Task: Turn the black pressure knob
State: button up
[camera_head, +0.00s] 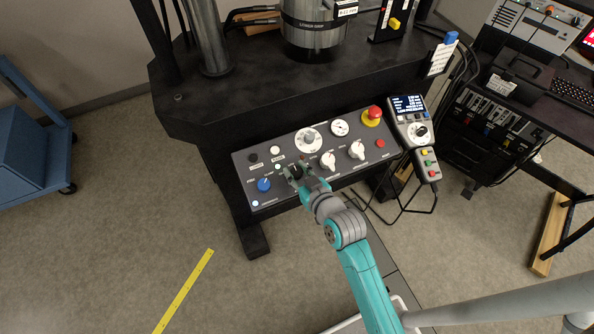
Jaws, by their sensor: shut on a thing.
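The grey control panel (238,168) is on the front of the black machine. My gripper (296,172) is at the panel's lower left part, right of the blue knob (264,184). Its fingers are shut on a small dark knob, which I take to be the black pressure knob (296,174). The fingers hide most of this knob, so its pointer and marks cannot be read. My teal and grey arm reaches up to it from the lower right.
Close by are a white dial (308,139), white knobs (328,159) and (357,150), and a red emergency button (375,113). A handheld controller (411,118) hangs right of the panel, with cables below. Open floor lies at the lower left.

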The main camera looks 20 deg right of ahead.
jog(key=shift+f, duration=0.1)
dwell(0.3)
jog(key=o, duration=1.2)
jog(key=v, duration=1.2)
jog(key=shift+d, duration=0.1)
